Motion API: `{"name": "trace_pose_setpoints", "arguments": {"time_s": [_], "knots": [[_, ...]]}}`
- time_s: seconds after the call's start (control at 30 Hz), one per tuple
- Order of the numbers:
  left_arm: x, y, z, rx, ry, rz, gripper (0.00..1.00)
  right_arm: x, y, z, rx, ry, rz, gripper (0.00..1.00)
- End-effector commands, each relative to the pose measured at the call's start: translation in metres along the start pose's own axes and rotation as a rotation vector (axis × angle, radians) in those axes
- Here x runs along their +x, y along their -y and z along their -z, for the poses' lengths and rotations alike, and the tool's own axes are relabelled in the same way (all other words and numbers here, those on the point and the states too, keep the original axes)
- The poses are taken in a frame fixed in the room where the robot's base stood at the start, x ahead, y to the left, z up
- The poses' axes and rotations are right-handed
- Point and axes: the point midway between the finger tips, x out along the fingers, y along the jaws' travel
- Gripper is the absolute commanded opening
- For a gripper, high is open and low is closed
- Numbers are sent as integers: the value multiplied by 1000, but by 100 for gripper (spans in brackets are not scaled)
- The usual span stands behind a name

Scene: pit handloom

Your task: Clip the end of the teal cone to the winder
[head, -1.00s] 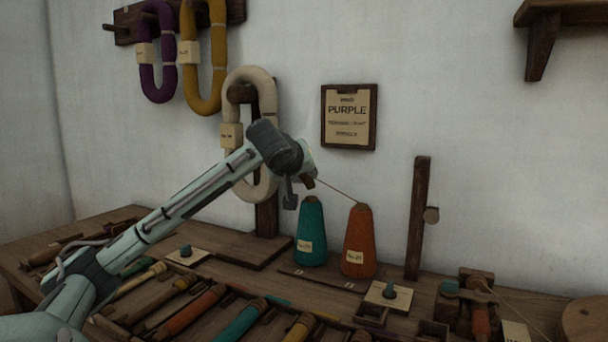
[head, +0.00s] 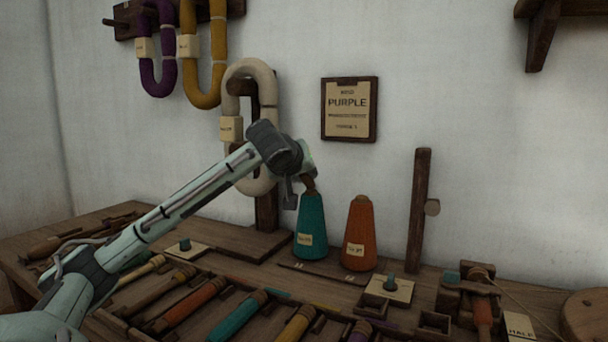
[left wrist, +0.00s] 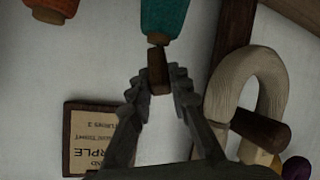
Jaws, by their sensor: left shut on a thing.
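The teal cone (head: 311,228) stands upright on the bench with a paper label. My left gripper (head: 305,182) is right above its tip. In the left wrist view, the gripper (left wrist: 160,82) is shut on a small brown wooden piece (left wrist: 158,72), close to the tip of the teal cone (left wrist: 165,18). I cannot tell whether the piece touches the cone. What looks like the winder (head: 482,305), a wooden frame with an orange-red bobbin, stands at the lower right. A thread runs from it toward a round wooden wheel (head: 588,318). My right gripper is not in view.
An orange cone (head: 359,235) stands just right of the teal one. A wooden post (head: 418,215) rises behind. A cream skein (head: 230,100) hangs on a stand at the left. Several bobbins lie along the front. A sign reading PURPLE (head: 349,109) hangs on the wall.

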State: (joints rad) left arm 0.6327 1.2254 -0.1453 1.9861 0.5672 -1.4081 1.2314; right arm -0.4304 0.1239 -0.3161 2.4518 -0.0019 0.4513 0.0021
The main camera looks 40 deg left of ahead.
Motion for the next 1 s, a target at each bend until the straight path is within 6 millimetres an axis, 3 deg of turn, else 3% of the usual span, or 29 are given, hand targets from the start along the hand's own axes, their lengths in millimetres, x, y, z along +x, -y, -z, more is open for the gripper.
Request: {"name": "trace_pose_setpoints", "arguments": {"time_s": [0.27, 0.8, 1.0], "knots": [[1, 0, -3, 2, 10, 4, 2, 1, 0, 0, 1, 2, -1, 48], [-20, -18, 40, 0, 5, 1, 2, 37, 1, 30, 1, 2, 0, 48], [-19, -18, 40, 0, 4, 1, 2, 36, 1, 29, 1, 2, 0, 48]]}}
